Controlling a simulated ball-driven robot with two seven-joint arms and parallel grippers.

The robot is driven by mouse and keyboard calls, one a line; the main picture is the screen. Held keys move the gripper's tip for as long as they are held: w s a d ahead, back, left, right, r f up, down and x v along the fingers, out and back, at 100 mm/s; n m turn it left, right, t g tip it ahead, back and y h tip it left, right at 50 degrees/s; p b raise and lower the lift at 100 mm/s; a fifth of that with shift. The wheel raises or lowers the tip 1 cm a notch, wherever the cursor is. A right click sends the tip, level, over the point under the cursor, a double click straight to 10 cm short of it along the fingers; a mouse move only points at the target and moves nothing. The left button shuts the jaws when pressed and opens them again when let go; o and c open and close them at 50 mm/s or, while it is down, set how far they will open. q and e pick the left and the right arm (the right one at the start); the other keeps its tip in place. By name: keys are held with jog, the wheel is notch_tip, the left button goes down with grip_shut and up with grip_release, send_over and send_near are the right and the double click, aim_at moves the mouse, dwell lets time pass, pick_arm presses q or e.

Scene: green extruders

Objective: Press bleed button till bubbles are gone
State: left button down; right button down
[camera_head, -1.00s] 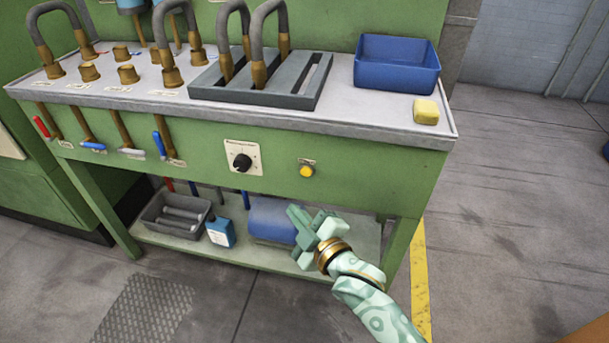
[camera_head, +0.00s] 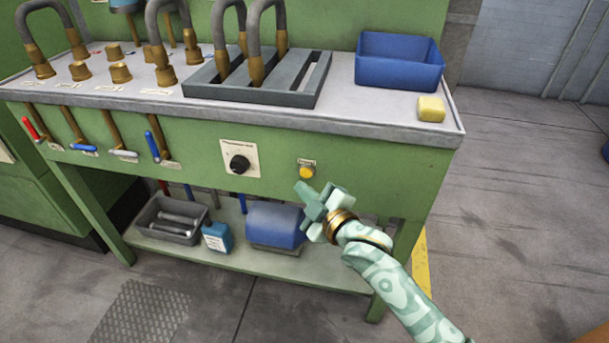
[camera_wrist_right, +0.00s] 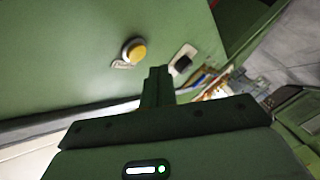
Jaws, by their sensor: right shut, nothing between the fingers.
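The yellow round button (camera_head: 306,172) sits on the green front panel of the bench, under a small label. I take it for the bleed button. My right gripper (camera_head: 303,192) is shut and empty, just below the button in the head view, with its tips pointing up toward it. In the right wrist view the button (camera_wrist_right: 137,52) shows above and left of the shut fingers (camera_wrist_right: 158,72). A gap seems to remain between fingertips and button. No bubbles can be made out. My left gripper is out of view.
A black knob (camera_head: 239,164) on a white plate is left of the button, with several lever valves farther left. On the bench top are a blue bin (camera_head: 399,62) and a yellow sponge (camera_head: 431,109). A lower shelf (camera_head: 325,266) holds a grey tray and a blue bottle.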

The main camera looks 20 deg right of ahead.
jog(key=shift+w+d+r, duration=0.1)
jog(key=shift+w+d, duration=0.25)
jog(key=shift+w, duration=0.15)
dwell(1.5)
jog(key=shift+w+d, duration=0.25)
jog(key=shift+w, duration=0.05)
